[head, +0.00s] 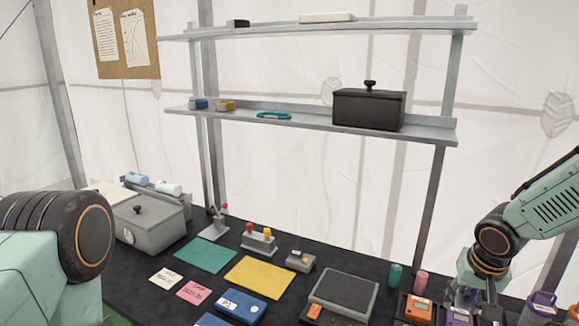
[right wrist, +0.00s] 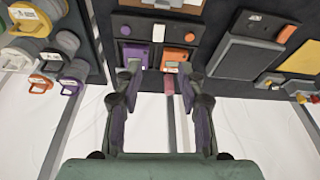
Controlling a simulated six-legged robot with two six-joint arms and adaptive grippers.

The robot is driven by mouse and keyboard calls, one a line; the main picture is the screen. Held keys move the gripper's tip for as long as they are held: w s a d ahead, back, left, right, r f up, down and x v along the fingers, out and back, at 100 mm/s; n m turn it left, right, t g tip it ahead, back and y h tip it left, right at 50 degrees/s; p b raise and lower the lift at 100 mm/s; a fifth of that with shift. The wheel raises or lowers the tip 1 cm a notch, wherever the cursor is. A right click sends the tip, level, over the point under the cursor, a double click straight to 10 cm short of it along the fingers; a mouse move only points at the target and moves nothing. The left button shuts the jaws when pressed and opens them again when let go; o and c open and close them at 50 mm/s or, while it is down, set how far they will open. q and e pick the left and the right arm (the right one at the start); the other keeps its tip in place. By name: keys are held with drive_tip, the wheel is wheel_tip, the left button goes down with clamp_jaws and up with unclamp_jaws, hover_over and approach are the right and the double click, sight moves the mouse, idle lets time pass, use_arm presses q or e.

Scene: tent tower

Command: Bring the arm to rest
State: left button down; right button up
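My right arm comes in from the right in the head view, and its gripper (head: 474,301) is low over the table's right part, partly hidden. In the right wrist view the two fingers of this gripper (right wrist: 157,75) stand apart with nothing held between them. Beyond them are a purple device (right wrist: 135,56) and an orange device (right wrist: 175,57) set side by side. The orange device also shows in the head view (head: 418,308). My left arm fills the lower left of the head view; its gripper is out of the picture.
A teal cylinder (head: 395,275) and a pink cylinder (head: 421,282) stand beside the right gripper. A purple-topped canister (head: 541,306) stands to its right. A dark-topped scale (head: 345,291) lies to its left. Shelves (head: 300,117) hold a black box (head: 369,108). A grey box (head: 148,223) stands at left.

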drive_tip(key=s+a+f+y, duration=0.1)
drive_tip(key=s+a+f, duration=0.3)
drive_tip(key=s+f, duration=0.1)
drive_tip(key=s+a+f+n+g+y, duration=0.1)
drive_tip(key=s+a+f, duration=0.4)
drive_tip(key=s, duration=0.1)
drive_tip(key=s+a+f+n+g+y, duration=0.1)
drive_tip(key=s+a+f, duration=0.4)
drive_tip(key=s, duration=0.1)
drive_tip(key=shift+s+f, duration=0.1)
drive_tip(key=shift+f, duration=0.1)
drive_tip(key=s+f+n+g+h, duration=0.15)
drive_tip(key=s+f, duration=0.25)
drive_tip(key=s, duration=1.2)
wheel_tip(320, 180, down, 24)
drive_tip(key=b, duration=2.3)
drive_tip(key=shift+s+n+b, duration=0.3)
drive_tip(key=shift+n, duration=0.05)
drive_tip(key=shift+r, duration=0.1)
